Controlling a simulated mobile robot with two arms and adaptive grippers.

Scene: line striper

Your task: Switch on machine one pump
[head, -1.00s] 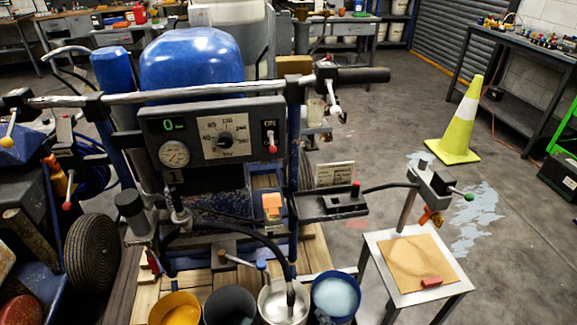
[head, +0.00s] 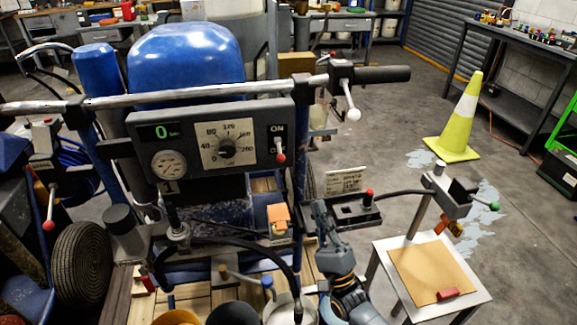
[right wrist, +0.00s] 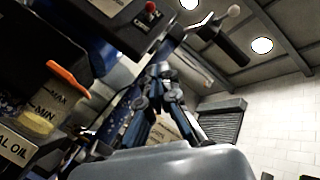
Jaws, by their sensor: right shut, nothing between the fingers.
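Machine one's control panel (head: 208,150) carries a dial, a gauge, a green "0" display and a "1" label below. At its right end is the toggle switch (head: 281,157); its red-tipped lever hangs down, away from the ON mark above. My right gripper (head: 320,208) is below and right of the switch, pointing up, apart from it. It is shut and empty; it also shows in the right wrist view (right wrist: 163,72), where a red-tipped lever (right wrist: 151,7) sits above it. My left gripper is not in view.
A handlebar (head: 150,95) with a white-knobbed lever (head: 352,113) runs above the panel. An orange-covered part (head: 278,217) and a black bracket with a red knob (head: 369,197) flank my gripper. Buckets stand below. A small table (head: 398,298) and a cone (head: 457,125) are at right.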

